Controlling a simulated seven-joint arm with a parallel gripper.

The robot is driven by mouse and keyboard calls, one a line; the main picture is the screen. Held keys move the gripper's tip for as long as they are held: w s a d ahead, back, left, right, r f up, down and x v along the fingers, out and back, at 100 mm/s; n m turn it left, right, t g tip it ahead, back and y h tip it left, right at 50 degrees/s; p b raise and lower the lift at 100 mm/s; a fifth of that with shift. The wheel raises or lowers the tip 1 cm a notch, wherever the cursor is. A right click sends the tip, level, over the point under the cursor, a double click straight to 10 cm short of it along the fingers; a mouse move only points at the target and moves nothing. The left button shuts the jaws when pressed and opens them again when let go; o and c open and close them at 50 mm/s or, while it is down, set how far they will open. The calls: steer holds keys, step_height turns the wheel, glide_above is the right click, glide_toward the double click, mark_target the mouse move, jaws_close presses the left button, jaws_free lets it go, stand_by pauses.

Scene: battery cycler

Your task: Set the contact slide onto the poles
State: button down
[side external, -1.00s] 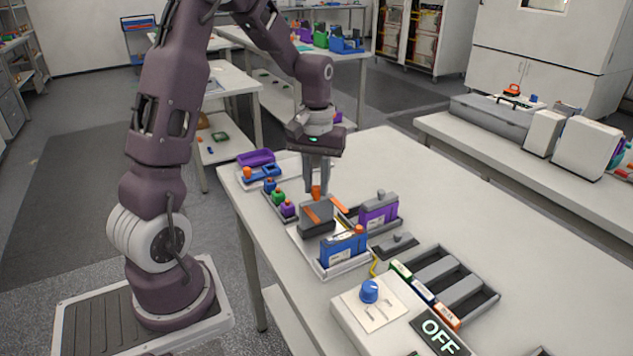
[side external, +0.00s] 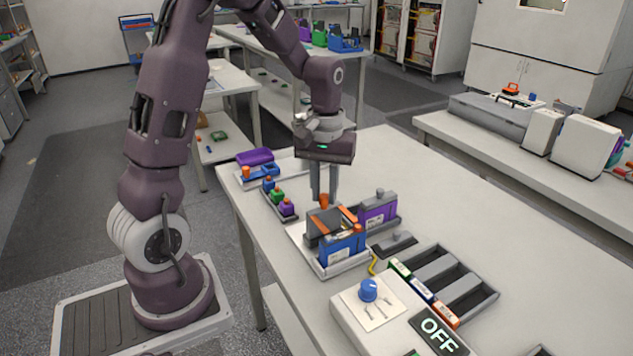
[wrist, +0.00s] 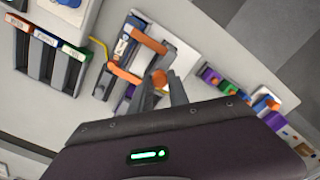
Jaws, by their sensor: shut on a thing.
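The contact slide is a dark grey block (side external: 322,221) with orange bars and an orange knob. My gripper (side external: 324,198) is shut on the knob from above. The wrist view shows the knob (wrist: 160,79) between the fingers (wrist: 171,84), with two orange bars (wrist: 124,76) reaching out from it. The slide is over the white tray (side external: 305,250), close behind the blue battery module (side external: 343,248), which has an orange pole at its upper right. The bar ends appear over or near the blue module's top; I cannot tell whether they touch the poles.
A purple module (side external: 378,211) stands close on the right. A grey lidded piece (side external: 394,244) lies in front of it. Small coloured blocks (side external: 277,197) sit left. The cycler box with an OFF display (side external: 439,335) and a slotted rack (side external: 460,290) are in front. The right tabletop is clear.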

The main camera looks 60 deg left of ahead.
steer(key=shift+d, duration=0.85)
steer(key=c, duration=1.3)
jaws_free()
steer(key=shift+o, duration=0.2)
steer(key=shift+r, duration=0.1)
step_height(320, 180, up, 7)
steer(key=s+d+r+m+t, duration=0.2)
steer(key=s+d, duration=0.4)
steer(key=s, duration=0.3)
steer(key=s+d+r+m+t, duration=0.3)
steer(key=s+d+r+m, duration=0.1)
steer(key=s+m, duration=0.3)
steer(key=shift+s+d+t, duration=0.3)
steer(key=shift+s+d, duration=0.55)
steer(key=shift+s, duration=0.1)
